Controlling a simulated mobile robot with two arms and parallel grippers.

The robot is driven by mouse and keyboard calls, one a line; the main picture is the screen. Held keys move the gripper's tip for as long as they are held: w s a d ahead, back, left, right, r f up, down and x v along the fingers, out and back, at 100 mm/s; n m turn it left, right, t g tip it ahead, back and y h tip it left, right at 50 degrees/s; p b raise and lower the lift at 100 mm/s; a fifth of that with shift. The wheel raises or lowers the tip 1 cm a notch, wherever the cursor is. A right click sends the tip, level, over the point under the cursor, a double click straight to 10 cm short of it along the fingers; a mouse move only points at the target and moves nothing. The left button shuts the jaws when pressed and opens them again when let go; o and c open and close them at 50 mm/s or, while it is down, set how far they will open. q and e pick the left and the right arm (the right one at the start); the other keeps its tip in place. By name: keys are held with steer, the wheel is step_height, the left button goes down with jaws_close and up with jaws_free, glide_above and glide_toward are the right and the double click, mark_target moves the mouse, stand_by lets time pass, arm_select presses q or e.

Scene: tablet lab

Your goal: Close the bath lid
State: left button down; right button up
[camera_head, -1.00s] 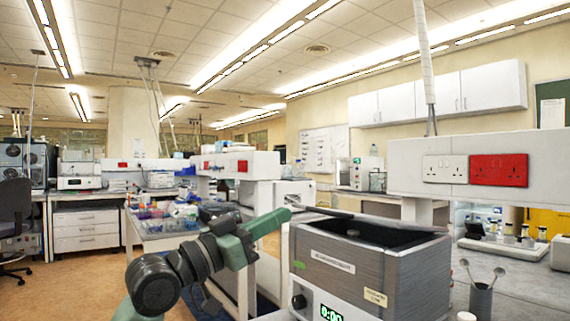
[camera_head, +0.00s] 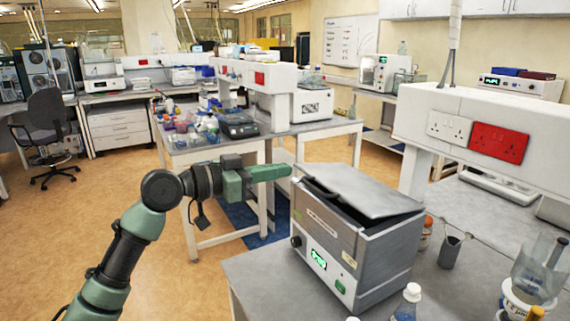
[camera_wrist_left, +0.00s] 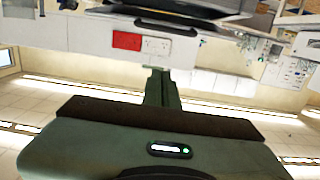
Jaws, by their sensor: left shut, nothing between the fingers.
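The bath (camera_head: 345,240) is a grey metal box with a green-lit display, standing on the bench at the centre right in the head view. Its flat grey lid (camera_head: 365,190) lies low over the top, slightly tilted. A dark gap shows along its front edges, and a dark handle is at its left side. My left gripper (camera_head: 284,172) is shut and empty, beside the bath's back left corner; I cannot tell whether it touches. In the left wrist view the shut gripper (camera_wrist_left: 160,76) points up, with a dark lid edge (camera_wrist_left: 170,17) beyond it. My right gripper is out of view.
Bottles (camera_head: 408,303) stand on the bench in front of the bath, and a grey cup (camera_head: 450,252) stands to its right. A white socket panel (camera_head: 460,125) runs behind it. Open floor (camera_head: 190,285) lies to the left.

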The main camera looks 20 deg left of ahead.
arm_select(q)
steer(key=r+p+x, duration=0.1)
steer(key=p+x, duration=0.3)
steer(key=x, duration=0.5)
steer(key=f, duration=0.3)
steer(key=s+f+p, duration=0.1)
steer(key=shift+a+f, duration=0.4)
steer(key=f+b, duration=0.2)
steer(key=b, duration=0.3)
steer(key=f+t+h+b, duration=0.1)
steer(key=f+b, duration=0.1)
steer(key=b, duration=0.3)
steer(key=s+f+t+b, duration=0.1)
steer(key=f+b, duration=0.1)
steer(key=b, duration=0.2)
steer(key=shift+a+h+b, duration=0.2)
steer(key=shift+h+b, duration=0.1)
steer(key=shift+b, duration=0.1)
